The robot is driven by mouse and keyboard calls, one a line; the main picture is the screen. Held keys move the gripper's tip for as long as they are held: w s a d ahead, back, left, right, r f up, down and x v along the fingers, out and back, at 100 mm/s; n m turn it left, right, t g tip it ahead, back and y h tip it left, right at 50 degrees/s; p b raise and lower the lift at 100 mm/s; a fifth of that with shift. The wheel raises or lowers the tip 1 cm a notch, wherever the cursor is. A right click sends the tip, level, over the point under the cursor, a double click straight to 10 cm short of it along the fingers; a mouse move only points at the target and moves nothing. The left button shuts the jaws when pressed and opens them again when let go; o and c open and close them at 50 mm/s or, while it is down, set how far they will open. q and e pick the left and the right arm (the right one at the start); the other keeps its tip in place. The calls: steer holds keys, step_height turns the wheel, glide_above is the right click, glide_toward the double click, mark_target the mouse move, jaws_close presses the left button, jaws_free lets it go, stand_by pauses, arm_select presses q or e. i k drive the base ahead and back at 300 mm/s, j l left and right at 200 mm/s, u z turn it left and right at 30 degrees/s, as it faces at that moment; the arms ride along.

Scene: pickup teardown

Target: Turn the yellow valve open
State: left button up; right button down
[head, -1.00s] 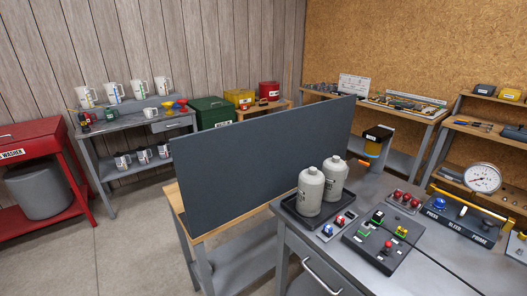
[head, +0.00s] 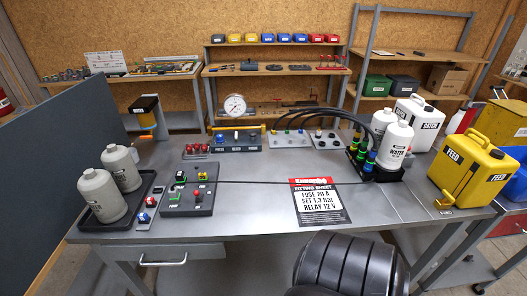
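A yellow FEED can (head: 474,165) stands at the right end of the grey bench (head: 250,222). A small yellow valve-like fitting (head: 446,204) sits low at its front left, by a FEED label. Its handle is too small for me to tell how it is turned. An orange-yellow piece (head: 146,138) also sticks out below a dark container at the back left; I cannot tell whether it is a valve. Neither of my grippers shows in the head view.
A fitting sheet (head: 318,202) lies mid-bench. Grey bottles (head: 97,195) stand in a tray at left. White WATER bottles (head: 396,146) and a COOLANT-like white can (head: 418,120) stand left of the FEED can. A black ribbed shape (head: 350,266) blocks the front middle.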

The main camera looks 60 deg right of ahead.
mark_target(447, 197)
steer(key=z, duration=3.45)
